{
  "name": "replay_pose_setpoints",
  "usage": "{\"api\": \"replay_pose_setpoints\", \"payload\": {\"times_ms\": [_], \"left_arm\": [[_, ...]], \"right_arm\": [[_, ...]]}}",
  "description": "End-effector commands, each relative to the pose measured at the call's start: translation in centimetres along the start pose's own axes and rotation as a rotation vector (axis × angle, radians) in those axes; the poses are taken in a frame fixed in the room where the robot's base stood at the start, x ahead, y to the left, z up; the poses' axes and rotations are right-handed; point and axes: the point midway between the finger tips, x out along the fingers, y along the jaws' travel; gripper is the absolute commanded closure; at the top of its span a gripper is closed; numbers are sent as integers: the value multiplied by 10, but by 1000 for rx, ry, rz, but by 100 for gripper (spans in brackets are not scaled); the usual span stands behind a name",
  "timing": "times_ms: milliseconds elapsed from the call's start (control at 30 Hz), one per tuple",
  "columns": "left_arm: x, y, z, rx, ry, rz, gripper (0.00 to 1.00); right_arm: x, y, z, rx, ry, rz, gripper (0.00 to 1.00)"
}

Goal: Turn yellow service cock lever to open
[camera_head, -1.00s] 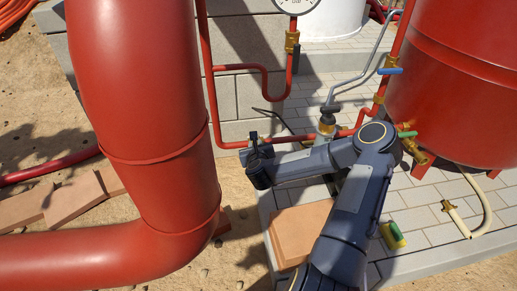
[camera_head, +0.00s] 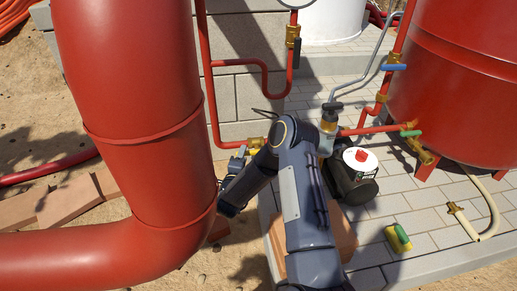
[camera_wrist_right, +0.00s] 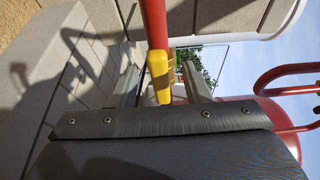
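The yellow lever (camera_head: 241,152) sits on a red pipe beside the large red pipe in the head view, partly hidden by my right arm. A brass fitting (camera_head: 257,142) is just right of it. In the right wrist view the yellow lever (camera_wrist_right: 160,76) lies between the two fingers of my right gripper (camera_wrist_right: 163,86), with gaps showing on both sides. The fingers are apart, and contact with the lever cannot be made out. In the head view my right gripper (camera_head: 236,164) is at the lever, mostly hidden behind my wrist. My left gripper is out of view.
The large red pipe (camera_head: 140,110) stands close left of my right wrist. A black unit with a white and red top (camera_head: 355,185) is right of my arm. A red tank (camera_head: 455,90) stands at the right. A yellow-green object (camera_head: 398,238) lies on the paving.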

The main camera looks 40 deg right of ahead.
Motion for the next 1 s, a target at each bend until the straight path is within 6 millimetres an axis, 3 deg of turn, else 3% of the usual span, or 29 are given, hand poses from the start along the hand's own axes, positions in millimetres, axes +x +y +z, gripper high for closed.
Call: {"api": "replay_pose_setpoints", "payload": {"times_ms": [133,300,633,1000], "left_arm": [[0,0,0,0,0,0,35],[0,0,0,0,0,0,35],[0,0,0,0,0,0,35],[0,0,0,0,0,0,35]], "right_arm": [[0,0,0,1,0,1,55],[0,0,0,2,-1,1,35],[-5,0,0,3,-2,2,35],[-48,0,0,2,-3,3,35]]}}
